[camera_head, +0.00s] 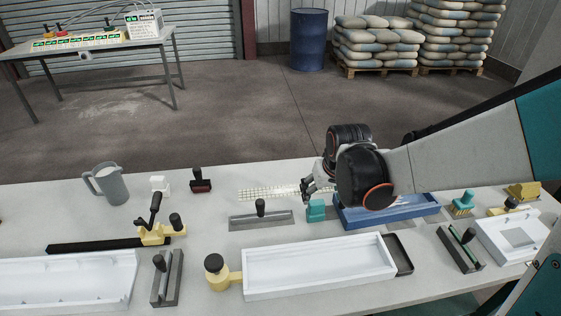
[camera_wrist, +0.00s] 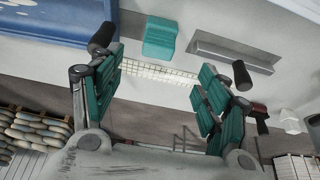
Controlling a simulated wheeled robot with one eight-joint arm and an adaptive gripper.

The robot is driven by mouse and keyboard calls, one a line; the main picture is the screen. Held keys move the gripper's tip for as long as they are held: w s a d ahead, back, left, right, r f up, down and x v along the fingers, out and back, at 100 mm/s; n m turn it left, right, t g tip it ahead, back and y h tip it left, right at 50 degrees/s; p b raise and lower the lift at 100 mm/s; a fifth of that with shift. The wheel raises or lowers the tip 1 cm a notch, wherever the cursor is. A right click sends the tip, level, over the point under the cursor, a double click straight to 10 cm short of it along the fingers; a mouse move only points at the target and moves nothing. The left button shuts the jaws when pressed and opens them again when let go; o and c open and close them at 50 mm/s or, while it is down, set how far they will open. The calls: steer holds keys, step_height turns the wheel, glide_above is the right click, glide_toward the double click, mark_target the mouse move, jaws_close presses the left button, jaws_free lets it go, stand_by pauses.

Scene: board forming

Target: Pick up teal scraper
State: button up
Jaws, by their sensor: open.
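The teal scraper (camera_head: 315,211) is a small teal block on the table, at the left end of the blue tray. In the wrist view the scraper (camera_wrist: 159,38) lies beyond my fingertips, roughly between their lines. My gripper (camera_head: 307,187) is open and empty, just behind and above the scraper in the head view. Its teal-padded fingers (camera_wrist: 158,75) are spread wide in the wrist view, and neither appears to touch the scraper. The scraper's far side is hidden in the head view.
The blue tray (camera_head: 395,212) lies right of the scraper. A grey steel trowel (camera_head: 246,222) with a black handle lies to its left, and a pale mesh strip (camera_head: 262,193) lies behind. A white tray (camera_head: 320,289) is in front. A teal brush (camera_head: 462,203) stands farther right.

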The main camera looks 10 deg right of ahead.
mark_target(314, 207)
steer(key=b+x, duration=0.5)
steer(key=x, duration=0.9)
steer(key=shift+w+d+f+b, duration=0.1)
steer(key=shift+b, duration=0.2)
steer(key=c, duration=1.2)
